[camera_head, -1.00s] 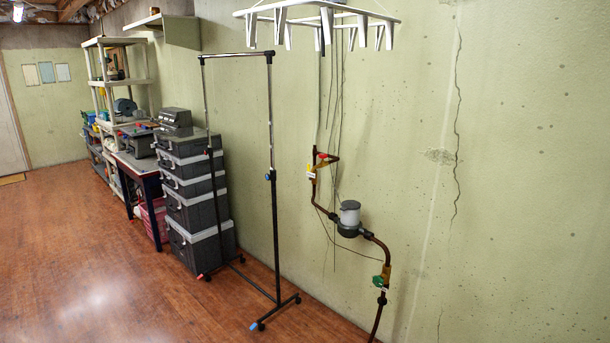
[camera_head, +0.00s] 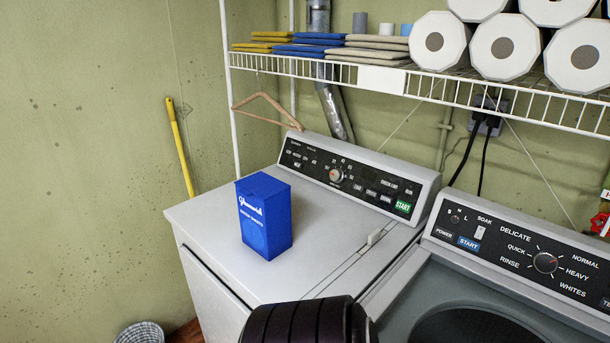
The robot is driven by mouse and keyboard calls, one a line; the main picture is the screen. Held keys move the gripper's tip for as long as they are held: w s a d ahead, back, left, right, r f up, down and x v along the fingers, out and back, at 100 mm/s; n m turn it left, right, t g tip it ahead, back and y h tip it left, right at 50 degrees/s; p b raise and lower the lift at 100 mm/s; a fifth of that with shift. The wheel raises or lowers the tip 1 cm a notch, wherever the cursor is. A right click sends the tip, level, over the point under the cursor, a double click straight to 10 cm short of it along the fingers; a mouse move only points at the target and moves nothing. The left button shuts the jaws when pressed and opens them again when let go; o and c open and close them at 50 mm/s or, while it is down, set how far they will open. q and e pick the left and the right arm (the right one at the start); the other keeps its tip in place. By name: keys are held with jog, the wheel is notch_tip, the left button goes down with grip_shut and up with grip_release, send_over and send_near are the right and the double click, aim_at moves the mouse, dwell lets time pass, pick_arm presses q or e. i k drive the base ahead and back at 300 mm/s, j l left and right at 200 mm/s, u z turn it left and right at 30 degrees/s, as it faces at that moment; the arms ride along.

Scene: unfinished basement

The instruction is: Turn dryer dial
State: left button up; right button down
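A white dryer (camera_head: 190,225) stands left of the washer, with a black control panel along its back. Its dial (camera_head: 337,174) is a round knob near the panel's middle, ringed by small markings too small to read. A green START button (camera_head: 403,207) is at the panel's right end. I cannot tell the dial's exact setting. Neither gripper is in view.
A blue box (camera_head: 264,217) stands on the dryer top, in front of the panel. The washer (camera_head: 430,275) adjoins on the right, with its own dial (camera_head: 545,262). A wire shelf (camera_head: 470,97) with paper rolls and folded cloths hangs above. A wooden hanger (camera_head: 268,108) hangs from it.

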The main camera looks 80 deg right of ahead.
aim_at(337, 175)
jog(key=l+z, duration=0.1)
jog(key=z, duration=3.5)
jog(key=i+j+z, duration=0.1)
jog(key=j+z, duration=0.4)
jog(key=j, duration=0.55)
jog(key=j+z, duration=0.5)
jog(key=j, duration=0.6)
jog(key=k, duration=0.05)
